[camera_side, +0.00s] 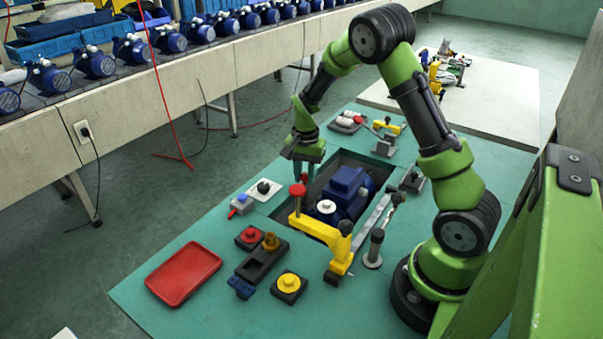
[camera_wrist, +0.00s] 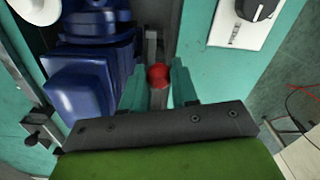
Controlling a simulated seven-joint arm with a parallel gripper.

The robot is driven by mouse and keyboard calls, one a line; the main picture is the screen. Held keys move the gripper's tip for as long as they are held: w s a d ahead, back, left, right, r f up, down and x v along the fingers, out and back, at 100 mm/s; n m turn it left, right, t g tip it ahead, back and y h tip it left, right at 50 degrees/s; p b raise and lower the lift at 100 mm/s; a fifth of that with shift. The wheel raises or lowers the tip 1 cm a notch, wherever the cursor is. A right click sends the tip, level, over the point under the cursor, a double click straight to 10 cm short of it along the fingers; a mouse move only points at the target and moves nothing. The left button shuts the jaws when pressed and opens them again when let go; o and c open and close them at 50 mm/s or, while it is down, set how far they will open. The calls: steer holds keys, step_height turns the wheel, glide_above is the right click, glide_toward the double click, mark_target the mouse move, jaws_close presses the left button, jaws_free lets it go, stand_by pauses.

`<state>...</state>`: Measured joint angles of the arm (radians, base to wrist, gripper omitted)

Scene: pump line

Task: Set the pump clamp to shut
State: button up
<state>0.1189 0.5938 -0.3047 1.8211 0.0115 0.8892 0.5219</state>
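My gripper (camera_side: 303,172) points down at the far left edge of the recess holding the blue pump (camera_side: 347,190). In the wrist view its green fingers (camera_wrist: 158,66) are apart, with a red ball knob (camera_wrist: 158,77) on a grey bar (camera_wrist: 152,45) between them. Gaps seem to show on both sides of the knob. The blue pump (camera_wrist: 82,80) lies left of the fingers.
A box with a black dial (camera_side: 263,187) stands left of the recess. A red tray (camera_side: 184,273), red button (camera_side: 249,236) and yellow button (camera_side: 289,285) are at the front. Another yellow clamp (camera_side: 388,128) stands behind. A conveyor with motors runs along the back left.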

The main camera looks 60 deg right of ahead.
jaws_close()
steer(key=shift+s, duration=1.3)
steer(key=o, duration=0.8)
jaws_free()
steer(key=shift+o, duration=0.2)
steer(key=shift+d, duration=0.1)
